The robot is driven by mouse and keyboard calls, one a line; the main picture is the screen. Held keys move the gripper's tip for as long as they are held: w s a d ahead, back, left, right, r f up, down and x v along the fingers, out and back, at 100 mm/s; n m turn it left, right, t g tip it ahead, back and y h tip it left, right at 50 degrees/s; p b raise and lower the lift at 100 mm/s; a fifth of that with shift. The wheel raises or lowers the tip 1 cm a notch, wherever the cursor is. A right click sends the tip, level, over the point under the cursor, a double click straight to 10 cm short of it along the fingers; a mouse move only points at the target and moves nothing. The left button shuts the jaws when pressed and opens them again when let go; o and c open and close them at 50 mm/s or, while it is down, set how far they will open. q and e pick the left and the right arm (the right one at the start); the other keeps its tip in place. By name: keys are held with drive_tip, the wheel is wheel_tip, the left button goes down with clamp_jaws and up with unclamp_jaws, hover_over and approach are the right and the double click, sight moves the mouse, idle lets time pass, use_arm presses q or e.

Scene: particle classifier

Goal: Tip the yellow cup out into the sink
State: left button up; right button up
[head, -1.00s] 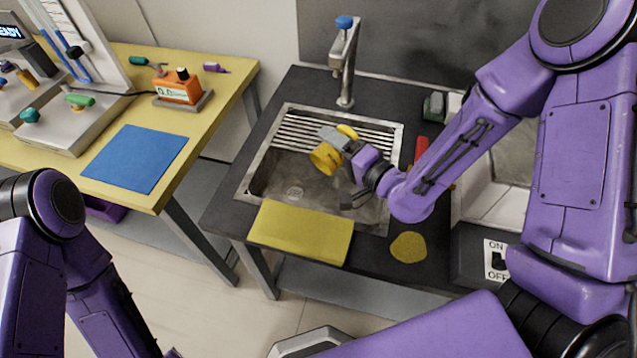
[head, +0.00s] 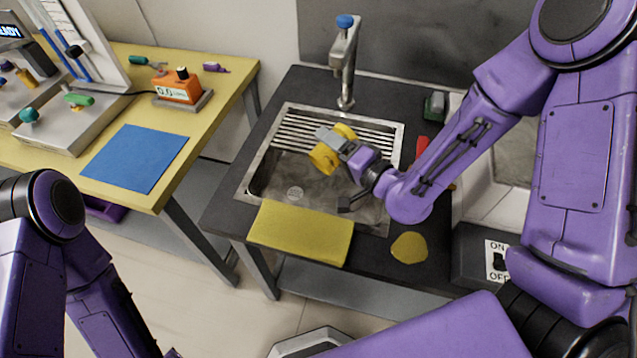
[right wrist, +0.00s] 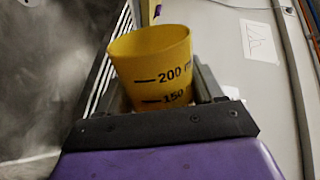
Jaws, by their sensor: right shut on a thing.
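The yellow cup (head: 323,157) is held over the sink by my right gripper (head: 336,141), which is shut on it. In the head view the cup is tilted well over, and its yellow shows on both sides of the grey fingers. In the right wrist view the cup (right wrist: 152,62) shows its rim and the marks 200 and 150. Its inside is hardly visible, so I cannot tell whether anything is left in it. The sink (head: 262,180) is a steel basin with a round drain and a ribbed rack along its back.
A faucet (head: 346,70) with a blue top stands behind the sink. A yellow cloth (head: 300,232) lies along the sink's front edge, with a round yellow patch (head: 409,247) to its right. A yellow table (head: 205,125) with a blue mat (head: 135,157) stands at left.

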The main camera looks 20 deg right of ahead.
drive_tip(key=shift+w+a+f, duration=0.1)
drive_tip(key=shift+w+a, duration=0.05)
drive_tip(key=shift+w, duration=0.1)
drive_tip(key=shift+s+r, duration=0.2)
drive_tip(key=shift+s, duration=0.15)
drive_tip(key=shift+w+a+f+n, duration=0.1)
drive_tip(key=shift+w+n, duration=0.15)
drive_tip(key=shift+n, duration=0.15)
drive_tip(key=shift+s, duration=0.3)
drive_tip(key=shift+w, duration=0.1)
drive_tip(key=shift+w, duration=0.1)
drive_tip(key=shift+a+n, duration=0.1)
drive_tip(key=shift+n, duration=0.2)
drive_tip(key=shift+s+a+r, duration=0.1)
drive_tip(key=shift+s+r, duration=0.1)
drive_tip(key=shift+r, duration=0.05)
